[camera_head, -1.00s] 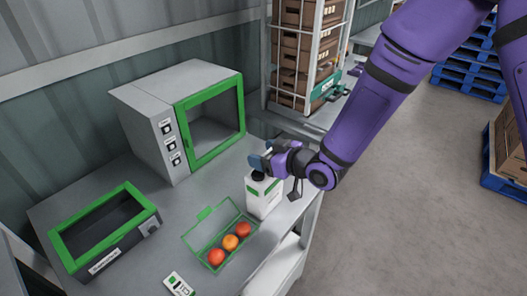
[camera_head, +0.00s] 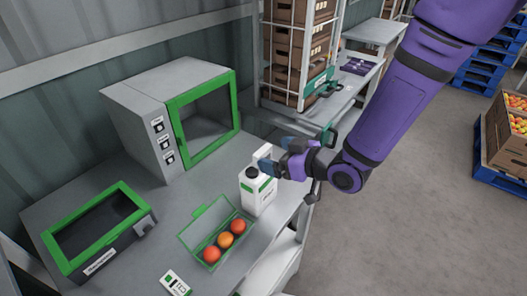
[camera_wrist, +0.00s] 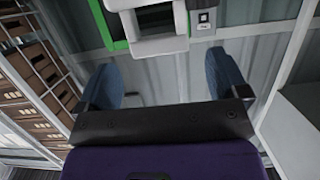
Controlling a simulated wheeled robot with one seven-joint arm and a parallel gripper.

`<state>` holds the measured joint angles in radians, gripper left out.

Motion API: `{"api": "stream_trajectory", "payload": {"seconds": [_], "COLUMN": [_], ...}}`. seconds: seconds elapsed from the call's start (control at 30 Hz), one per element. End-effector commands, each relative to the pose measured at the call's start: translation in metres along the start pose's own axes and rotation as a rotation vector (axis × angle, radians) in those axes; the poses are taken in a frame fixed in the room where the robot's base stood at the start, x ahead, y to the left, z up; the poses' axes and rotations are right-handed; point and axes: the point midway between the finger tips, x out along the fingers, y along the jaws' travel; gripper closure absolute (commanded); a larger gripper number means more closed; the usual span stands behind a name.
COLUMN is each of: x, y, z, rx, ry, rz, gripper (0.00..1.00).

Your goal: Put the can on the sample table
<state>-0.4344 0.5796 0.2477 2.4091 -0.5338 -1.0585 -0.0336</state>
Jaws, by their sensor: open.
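The can (camera_head: 257,194) is a white canister with a black cap and a green-marked label. It stands upright on the grey worktop (camera_head: 178,210), near its right edge. My gripper (camera_head: 268,163) is open, just above and behind the can's top, with the black cap beside its blue fingers. In the wrist view, a white handle-like part (camera_wrist: 158,45), seemingly the can's, lies ahead of the open fingers (camera_wrist: 162,80); nothing is held between them. Contact cannot be told. No label shows which surface is the sample table.
A green-framed oven (camera_head: 172,120), a green-rimmed box (camera_head: 98,232), a green punnet (camera_head: 203,232) of tomatoes and a small device (camera_head: 175,283) share the worktop. A crate rack (camera_head: 297,60), another bench (camera_head: 352,84) and a small table (camera_head: 376,28) stand behind.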

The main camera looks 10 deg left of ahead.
Motion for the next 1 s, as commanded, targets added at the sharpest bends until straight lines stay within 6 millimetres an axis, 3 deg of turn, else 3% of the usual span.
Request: {"api": "stream_trajectory", "payload": {"seconds": [0.1,0.3,0.73,0.87,1.0], "x": [-0.024,-0.048,-0.057,-0.067,-0.096], "y": [0.001,0.000,0.002,0.018,0.052], "z": [-0.001,0.000,-0.001,-0.009,-0.025], "rx": [0.000,0.000,-0.002,-0.021,-0.043], "ry": [0.001,0.000,-0.004,-0.047,-0.151], "rz": [0.004,0.002,0.007,0.060,0.185], "gripper": [0.08,0.08,0.08,0.08,0.08]}}
